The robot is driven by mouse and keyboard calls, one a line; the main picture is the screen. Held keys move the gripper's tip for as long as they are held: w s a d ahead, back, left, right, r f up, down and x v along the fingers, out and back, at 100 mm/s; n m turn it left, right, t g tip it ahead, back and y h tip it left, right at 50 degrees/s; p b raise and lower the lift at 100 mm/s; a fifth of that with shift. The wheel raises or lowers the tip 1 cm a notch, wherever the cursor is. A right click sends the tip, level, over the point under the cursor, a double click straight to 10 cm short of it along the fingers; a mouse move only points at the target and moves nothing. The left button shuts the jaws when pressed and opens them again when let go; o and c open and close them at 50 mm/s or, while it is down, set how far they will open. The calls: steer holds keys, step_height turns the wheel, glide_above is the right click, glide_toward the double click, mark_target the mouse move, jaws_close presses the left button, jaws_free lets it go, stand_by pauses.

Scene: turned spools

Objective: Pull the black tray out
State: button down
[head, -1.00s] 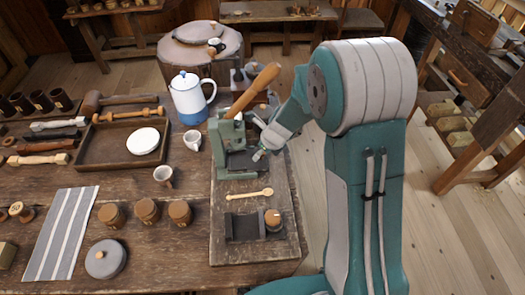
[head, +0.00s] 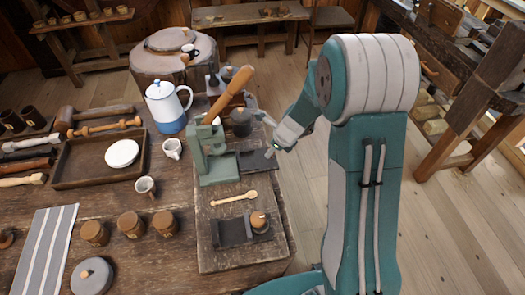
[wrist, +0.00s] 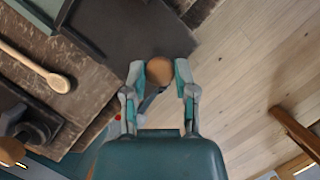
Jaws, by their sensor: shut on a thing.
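The black tray (head: 257,161) is a flat dark plate at the right side of the green lever press (head: 215,165). It sticks out to the right of the press base. In the wrist view the tray (wrist: 125,28) fills the top, with a round wooden knob (wrist: 160,70) at its near edge. My gripper (wrist: 158,78) is shut on this knob, one finger on each side. In the head view my gripper (head: 272,150) is at the tray's right end, and the knob is hidden there.
A wooden spoon (head: 234,198) and a dark holder (head: 231,233) with a wooden-topped piece lie on the same board (head: 220,262), nearer. A dark pot (head: 241,122) stands behind the tray. The press's wooden lever (head: 229,94) slants above. Open floor lies right of the bench.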

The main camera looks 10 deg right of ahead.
steer(key=shift+c, duration=2.1)
jaws_free()
steer(key=shift+f, duration=0.1)
steer(key=shift+a, duration=0.1)
steer(key=v, duration=1.2)
